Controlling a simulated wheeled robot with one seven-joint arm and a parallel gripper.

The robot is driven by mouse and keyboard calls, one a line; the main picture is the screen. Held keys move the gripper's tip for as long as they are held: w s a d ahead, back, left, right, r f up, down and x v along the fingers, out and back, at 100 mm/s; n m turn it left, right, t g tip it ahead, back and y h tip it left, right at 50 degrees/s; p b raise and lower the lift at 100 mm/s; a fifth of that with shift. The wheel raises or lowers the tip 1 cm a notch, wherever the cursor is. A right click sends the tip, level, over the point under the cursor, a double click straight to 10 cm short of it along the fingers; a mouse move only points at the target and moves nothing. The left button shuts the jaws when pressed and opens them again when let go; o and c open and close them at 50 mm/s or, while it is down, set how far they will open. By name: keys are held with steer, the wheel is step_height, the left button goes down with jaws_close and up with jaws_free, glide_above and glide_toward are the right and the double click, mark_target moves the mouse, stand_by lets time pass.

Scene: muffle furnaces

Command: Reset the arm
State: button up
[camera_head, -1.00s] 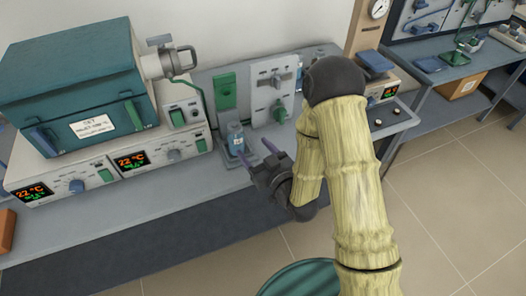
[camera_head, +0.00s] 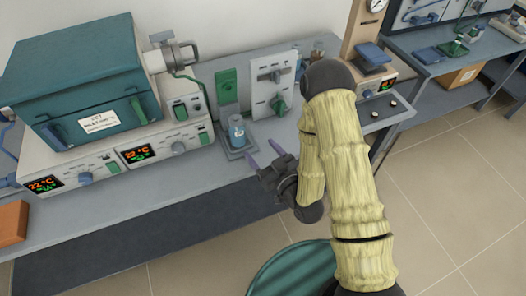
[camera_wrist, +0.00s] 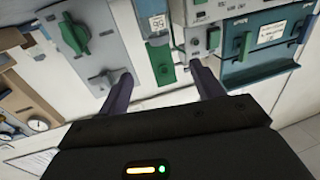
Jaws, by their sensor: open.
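My arm, with pale ribbed links, reaches over the front of the grey bench (camera_head: 105,225) in the head view. My gripper (camera_head: 262,153) is open and empty, its two purple fingers spread toward the bench. A small bottle with bluish contents (camera_head: 237,130) stands on a grey stand just beyond the fingertips, apart from them. In the wrist view the open fingers of my gripper (camera_wrist: 160,75) frame the devices on the bench, with nothing between them.
A teal muffle furnace (camera_head: 75,75) sits on control units (camera_head: 150,152) reading 22 °C at the left. A white panel with green knobs (camera_head: 270,88) stands behind the bottle. A second table (camera_head: 440,65) is at the back right. Tiled floor is open at right.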

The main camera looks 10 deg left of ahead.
stand_by(0.5)
steer(key=w+d+r+m+g+h+p, duration=0.1)
steer(key=w+d+r+g+h+p, duration=0.1)
steer(key=d+r+h+p, duration=0.3)
steer(key=w+d+r+m+g+h, duration=0.1)
steer(key=w+d+r+g+h, duration=0.15)
steer(key=d, duration=0.45)
steer(key=s+d+r+m+g+h+p, duration=0.3)
steer(key=s+d+r+m+g, duration=0.3)
steer(key=s+d+r, duration=0.5)
steer(key=shift+s+m+h+p, duration=0.3)
steer(key=shift+s+h, duration=0.55)
steer(key=shift+s, duration=0.25)
